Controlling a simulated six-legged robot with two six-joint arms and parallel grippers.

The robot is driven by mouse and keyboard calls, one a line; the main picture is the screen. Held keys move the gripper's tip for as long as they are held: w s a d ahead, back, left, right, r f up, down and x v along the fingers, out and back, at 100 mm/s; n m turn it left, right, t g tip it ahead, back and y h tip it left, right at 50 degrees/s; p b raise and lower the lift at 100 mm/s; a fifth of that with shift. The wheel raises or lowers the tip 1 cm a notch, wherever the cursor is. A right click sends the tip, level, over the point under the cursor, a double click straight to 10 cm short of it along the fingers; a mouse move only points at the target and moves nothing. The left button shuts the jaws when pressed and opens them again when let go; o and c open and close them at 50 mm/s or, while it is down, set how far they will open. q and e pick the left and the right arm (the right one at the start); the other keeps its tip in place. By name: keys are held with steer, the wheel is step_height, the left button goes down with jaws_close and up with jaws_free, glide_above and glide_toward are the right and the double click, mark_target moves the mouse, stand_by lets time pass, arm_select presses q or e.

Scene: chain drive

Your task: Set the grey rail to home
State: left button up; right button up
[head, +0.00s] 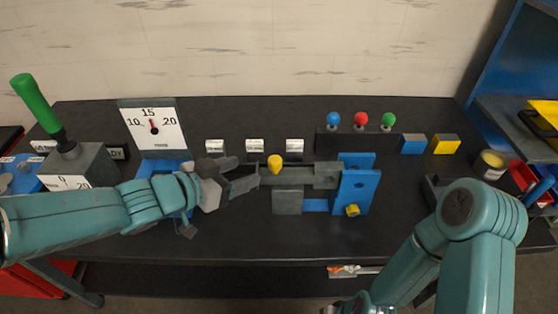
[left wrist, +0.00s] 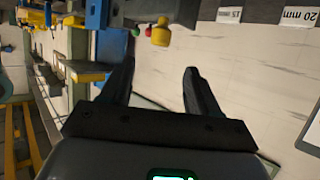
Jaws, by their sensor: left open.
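The grey rail (head: 312,174) lies level across a grey block and a blue bracket (head: 355,185) near the middle of the bench. A yellow knob (head: 275,162) stands up near its left end. My left gripper (head: 245,178) is open and empty at the rail's left end, its fingers pointing right, close to the knob. In the left wrist view, the yellow knob (left wrist: 160,33) and the rail (left wrist: 155,10) show beyond the open fingers (left wrist: 158,88), apart from them. My right arm is at the lower right; its gripper is out of the picture.
A dial (head: 153,128) with its pointer near 15 and a lever with a green handle (head: 35,100) stand at left. Several white-labelled blocks (head: 255,146) lie behind the rail. Blue, red and green knobs (head: 361,118) stand on a dark bar. The bench front is mostly clear.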

mark_target(270, 163)
arm_select(q)
steer(key=b+x, duration=0.1)
steer(key=x, duration=0.9)
steer(key=shift+w+d+f, duration=0.15)
steer(key=shift+w+d, duration=0.05)
steer(key=shift+w+d+f, duration=0.15)
steer(key=shift+w+d, duration=0.2)
steer(key=shift+w, duration=0.05)
jaws_close()
steer(key=d+b, duration=0.3)
steer(key=d, duration=0.3)
steer(key=shift+d+f, duration=0.15)
steer(key=shift+d, duration=0.5)
steer(key=shift+r, duration=0.25)
